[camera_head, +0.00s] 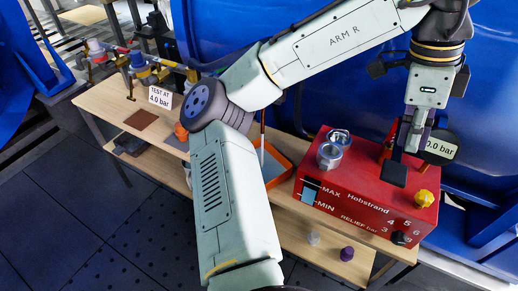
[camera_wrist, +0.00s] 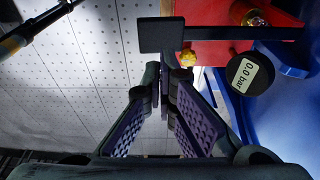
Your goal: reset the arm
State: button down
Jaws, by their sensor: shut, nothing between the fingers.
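My gripper (camera_head: 413,148) hangs pointing down over the red pump box (camera_head: 345,212), near its right side. In the wrist view my gripper (camera_wrist: 164,92) has its purple-padded fingers brought together at the tips, with nothing between them. A black bar with a flat square end (camera_head: 393,173) stands just left of the fingers in the head view. In the wrist view the square end (camera_wrist: 161,35) lies just beyond the fingertips; I cannot tell whether they touch. A round gauge (camera_head: 440,147) reading 0.0 bar is close on the right and partly hidden.
A yellow knob (camera_head: 424,198) and a black relief knob (camera_head: 400,238) are on the red box. Metal caps (camera_head: 330,155) stand on its left top. The wooden bench (camera_head: 110,100) holds valves, a "TEST AT 4.0 bar" sign (camera_head: 160,97) and an orange tray (camera_head: 272,164). Blue casing stands behind.

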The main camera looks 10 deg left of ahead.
jog(key=shift+r, duration=0.6)
